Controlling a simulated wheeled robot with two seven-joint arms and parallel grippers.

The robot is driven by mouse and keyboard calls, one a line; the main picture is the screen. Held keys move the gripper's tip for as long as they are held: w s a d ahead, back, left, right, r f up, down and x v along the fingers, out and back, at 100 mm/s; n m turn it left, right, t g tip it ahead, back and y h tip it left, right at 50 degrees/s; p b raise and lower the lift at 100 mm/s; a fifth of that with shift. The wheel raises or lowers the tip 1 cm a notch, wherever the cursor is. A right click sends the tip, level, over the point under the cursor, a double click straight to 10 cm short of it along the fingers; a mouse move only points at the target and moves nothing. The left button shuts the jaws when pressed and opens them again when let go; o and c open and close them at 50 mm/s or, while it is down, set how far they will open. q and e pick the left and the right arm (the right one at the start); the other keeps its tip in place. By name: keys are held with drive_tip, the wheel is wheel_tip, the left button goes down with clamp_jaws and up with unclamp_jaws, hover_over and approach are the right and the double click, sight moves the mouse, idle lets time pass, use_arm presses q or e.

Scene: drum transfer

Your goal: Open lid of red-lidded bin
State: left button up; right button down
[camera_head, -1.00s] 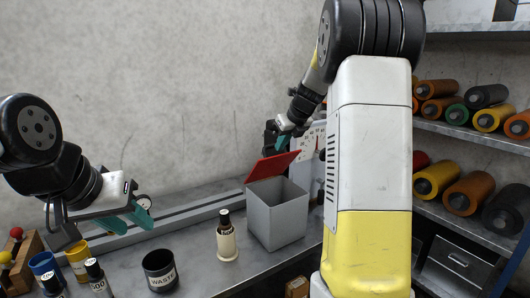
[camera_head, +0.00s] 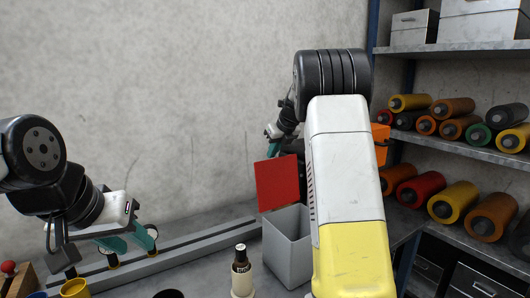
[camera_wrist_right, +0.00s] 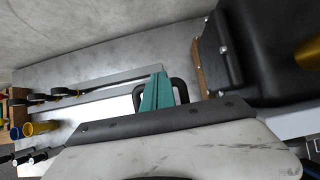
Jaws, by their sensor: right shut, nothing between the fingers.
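The grey bin (camera_head: 287,250) stands on the bench, partly hidden by my right arm. Its red lid (camera_head: 277,184) is tilted up to near upright at the bin's back edge, and the bin's mouth shows open. My right gripper (camera_head: 273,130) is above and behind the lid's top edge, partly hidden by my own arm. In the right wrist view its teal fingers (camera_wrist_right: 156,92) are shut together with nothing between them. Whether it touches the lid cannot be told. My left gripper (camera_head: 132,242) is open and empty, over the bench at left, away from the bin.
A dark-capped bottle (camera_head: 241,272) stands in front of the bin. A yellow cup (camera_head: 75,288) is at lower left. A grey rail (camera_head: 190,243) runs along the bench. Shelves with several coloured rolls (camera_head: 455,197) stand at right.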

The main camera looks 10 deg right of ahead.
drive_tip(key=shift+w+a+f, duration=0.2)
drive_tip(key=shift+w+f, duration=0.05)
drive_tip(key=shift+w, duration=0.3)
drive_tip(key=shift+w+a+f, duration=0.2)
drive_tip(key=shift+w+f, duration=0.05)
drive_tip(key=shift+w, duration=0.25)
